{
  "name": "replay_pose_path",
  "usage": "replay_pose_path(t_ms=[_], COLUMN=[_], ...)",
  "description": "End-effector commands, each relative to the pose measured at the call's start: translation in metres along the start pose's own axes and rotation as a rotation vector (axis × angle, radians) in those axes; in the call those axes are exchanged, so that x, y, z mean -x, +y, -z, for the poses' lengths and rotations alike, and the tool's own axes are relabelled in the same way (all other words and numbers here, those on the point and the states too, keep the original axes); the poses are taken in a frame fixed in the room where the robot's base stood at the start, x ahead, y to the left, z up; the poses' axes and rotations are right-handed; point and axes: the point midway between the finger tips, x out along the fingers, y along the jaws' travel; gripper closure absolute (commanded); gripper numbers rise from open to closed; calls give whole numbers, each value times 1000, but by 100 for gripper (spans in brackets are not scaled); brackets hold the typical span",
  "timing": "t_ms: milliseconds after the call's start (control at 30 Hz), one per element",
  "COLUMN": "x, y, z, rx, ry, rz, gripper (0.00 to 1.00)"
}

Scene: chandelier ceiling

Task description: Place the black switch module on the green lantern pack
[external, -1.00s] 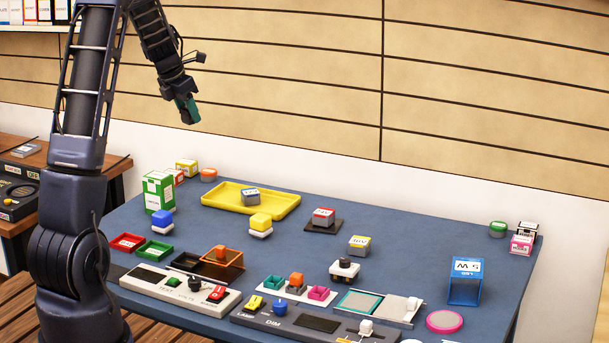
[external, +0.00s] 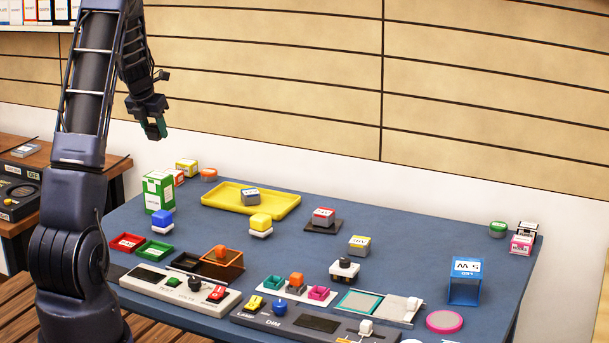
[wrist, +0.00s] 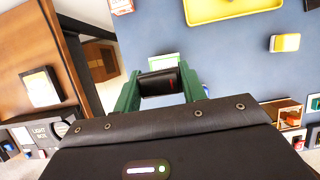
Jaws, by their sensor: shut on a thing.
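My gripper (external: 153,129) is raised above the far left part of the table. In the wrist view its green fingers (wrist: 160,84) are shut on the black switch module (wrist: 160,82), a dark block with a small red mark. The green lantern pack (external: 158,193) is an upright green and white box at the table's left back edge. My gripper is above it with a clear gap. In the wrist view the pack's pale top (wrist: 165,62) shows just beyond the module, which partly hides it.
A blue-topped block (external: 162,220) stands just in front of the pack. Red and yellow items (external: 186,168) stand behind it, and a yellow tray (external: 285,204) lies to its right. A wooden side table (external: 20,225) is at the left. The air around my gripper is clear.

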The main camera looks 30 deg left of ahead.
Motion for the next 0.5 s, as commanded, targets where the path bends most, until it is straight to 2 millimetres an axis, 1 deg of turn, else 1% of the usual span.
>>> replay_pose_path(t_ms=[33,100,200,300,500], x=[-11,-24,-38,-48,-57], y=[0,1,1,0,0], z=[5,10,17,20,24], rx=[2,3,2,1,0], ry=[2,2,1,0,0], rz=[1,0,0,1,0], gripper=[81,81,81,81,81])
